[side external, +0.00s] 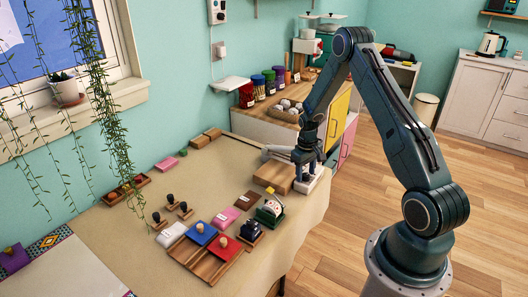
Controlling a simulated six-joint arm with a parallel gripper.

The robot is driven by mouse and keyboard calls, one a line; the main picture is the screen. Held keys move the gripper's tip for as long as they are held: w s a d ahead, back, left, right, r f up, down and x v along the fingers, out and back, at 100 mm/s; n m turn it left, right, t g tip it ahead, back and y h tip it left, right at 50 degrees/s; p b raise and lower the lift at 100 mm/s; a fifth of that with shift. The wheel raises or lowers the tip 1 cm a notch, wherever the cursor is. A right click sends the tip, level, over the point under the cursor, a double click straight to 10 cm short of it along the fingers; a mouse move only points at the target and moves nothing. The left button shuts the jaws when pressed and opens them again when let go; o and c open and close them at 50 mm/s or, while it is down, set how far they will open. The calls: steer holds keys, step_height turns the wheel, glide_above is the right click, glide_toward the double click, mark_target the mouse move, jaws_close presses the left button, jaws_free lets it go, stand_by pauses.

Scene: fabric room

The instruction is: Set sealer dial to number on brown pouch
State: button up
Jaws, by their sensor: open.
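My gripper (306,170) points down at the right end of the cloth-covered table. It is open, right above a small white device (317,184), which looks like the sealer. The gripper hides most of that device, and its dial cannot be made out. I cannot tell if the fingers touch it. A light grey bar (277,152) reaches left from behind the gripper. A flat brown pouch (246,200) lies on the cloth left of the gripper, with a small pale mark; its number is too small to read.
A brown wooden block (273,177) stands just left of the gripper. Nearer are a green machine (270,211), a dark stamp-like item (250,231), a pink pouch (226,217), a white pouch (172,234) and knobbed blue (199,234) and red (225,247) pads.

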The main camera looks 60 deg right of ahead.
steer(key=c, duration=1)
steer(key=shift+m, duration=0.3)
steer(key=m, duration=0.3)
steer(key=shift+m, duration=1.8)
steer(key=o, duration=1)
